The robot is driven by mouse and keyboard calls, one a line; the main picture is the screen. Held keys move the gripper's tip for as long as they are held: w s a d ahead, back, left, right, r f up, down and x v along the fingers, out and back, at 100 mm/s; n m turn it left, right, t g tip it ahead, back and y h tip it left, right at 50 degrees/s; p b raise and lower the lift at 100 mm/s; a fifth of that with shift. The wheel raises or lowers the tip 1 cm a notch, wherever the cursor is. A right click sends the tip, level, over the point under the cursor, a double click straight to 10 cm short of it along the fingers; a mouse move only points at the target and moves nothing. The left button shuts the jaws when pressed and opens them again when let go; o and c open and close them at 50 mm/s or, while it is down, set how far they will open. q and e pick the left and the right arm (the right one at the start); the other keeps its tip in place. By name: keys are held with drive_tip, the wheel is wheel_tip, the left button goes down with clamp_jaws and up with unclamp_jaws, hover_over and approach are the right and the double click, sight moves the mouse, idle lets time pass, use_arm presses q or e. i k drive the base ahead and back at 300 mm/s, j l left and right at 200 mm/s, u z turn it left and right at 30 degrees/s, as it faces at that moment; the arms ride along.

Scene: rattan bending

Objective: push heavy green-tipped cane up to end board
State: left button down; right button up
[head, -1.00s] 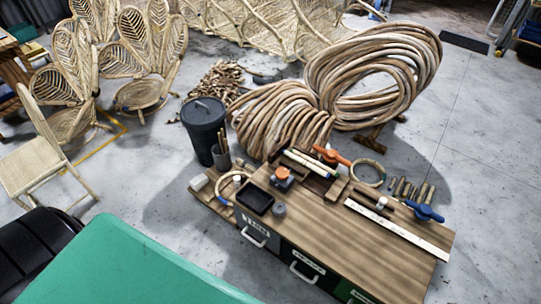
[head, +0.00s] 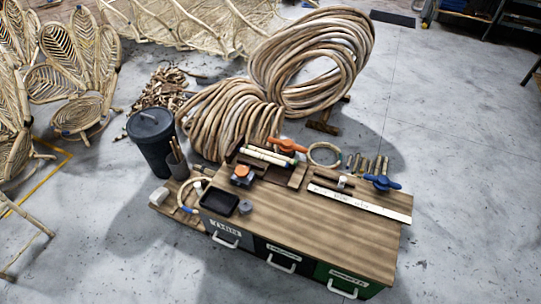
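Two pale, straight canes (head: 265,156) lie side by side near the back edge of the wooden bench top (head: 335,235). Their tips are too small for me to tell surely which one is green-tipped, and weight cannot be seen. A short wooden block (head: 298,176) stands by their right end; I cannot tell whether it is the end board or whether a cane touches it. Neither of my grippers is in view.
An orange-handled clamp (head: 287,145), a blue-handled clamp (head: 382,183), a white ruler (head: 360,203) and a black tray (head: 219,202) are on the bench. Large cane coils (head: 312,60) stand behind it. A dark bin (head: 152,140) is at left. Floor at right is clear.

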sight(271, 155)
drive_tip(key=i+j, duration=0.15)
drive_tip(key=j, duration=0.2)
drive_tip(key=i+j+z, duration=0.1)
drive_tip(key=j, duration=0.2)
drive_tip(key=i+j, duration=0.15)
drive_tip(key=j, duration=0.2)
drive_tip(key=i+j, duration=0.15)
drive_tip(key=j, duration=0.15)
drive_tip(key=z, duration=0.05)
